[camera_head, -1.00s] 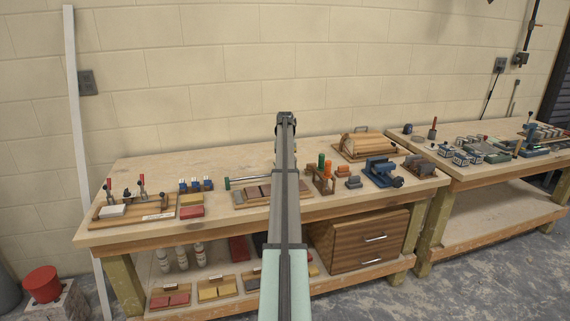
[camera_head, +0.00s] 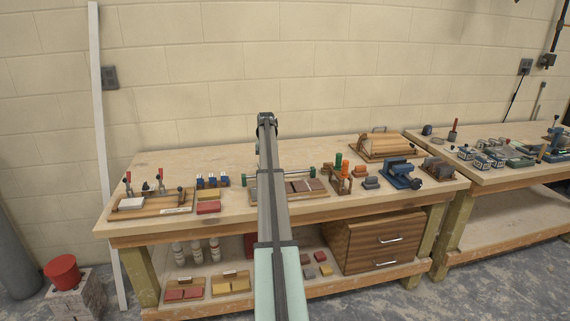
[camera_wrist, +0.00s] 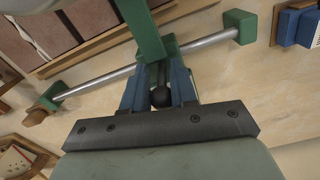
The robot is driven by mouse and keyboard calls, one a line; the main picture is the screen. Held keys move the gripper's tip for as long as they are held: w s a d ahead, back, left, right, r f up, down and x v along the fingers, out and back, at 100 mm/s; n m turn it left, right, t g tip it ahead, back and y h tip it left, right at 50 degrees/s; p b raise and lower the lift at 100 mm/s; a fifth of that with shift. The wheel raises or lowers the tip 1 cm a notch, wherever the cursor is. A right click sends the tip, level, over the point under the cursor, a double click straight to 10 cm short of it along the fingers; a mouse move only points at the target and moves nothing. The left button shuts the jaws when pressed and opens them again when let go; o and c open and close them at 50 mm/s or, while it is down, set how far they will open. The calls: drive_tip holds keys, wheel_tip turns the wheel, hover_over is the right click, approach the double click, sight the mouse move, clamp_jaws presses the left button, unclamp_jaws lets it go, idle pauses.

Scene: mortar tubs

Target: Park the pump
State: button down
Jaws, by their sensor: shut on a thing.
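In the wrist view my gripper (camera_wrist: 158,95) has its two blue fingers close together on a green handle (camera_wrist: 148,40), with a dark round knob between them. This handle sits at a silver rod (camera_wrist: 105,80), which runs on to both sides. The rod's near end is in a green block (camera_wrist: 240,25); its other end has green and brown parts. In the head view the rod's right green end (camera_head: 313,172) shows on the bench, while my arm hides the gripper and the handle. I cannot tell which part is the pump.
Brown tiles on a wooden board (camera_head: 318,190) lie beside the rod. Blue-and-white clips (camera_head: 212,181) and a red-handled clamp board (camera_head: 150,202) stand to the left. A wooden rack with green and orange handles (camera_head: 341,178) and blue vise (camera_head: 399,174) stand right.

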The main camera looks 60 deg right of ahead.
drive_tip(key=w+a, duration=0.5)
drive_tip(key=shift+w+a, duration=0.15)
drive_tip(key=shift+w, duration=0.05)
drive_tip(key=c, duration=1)
unclamp_jaws()
drive_tip(key=shift+s, duration=0.1)
drive_tip(key=shift+r, duration=0.15)
wheel_tip(320, 180, up, 14)
drive_tip(key=shift+f, duration=0.2)
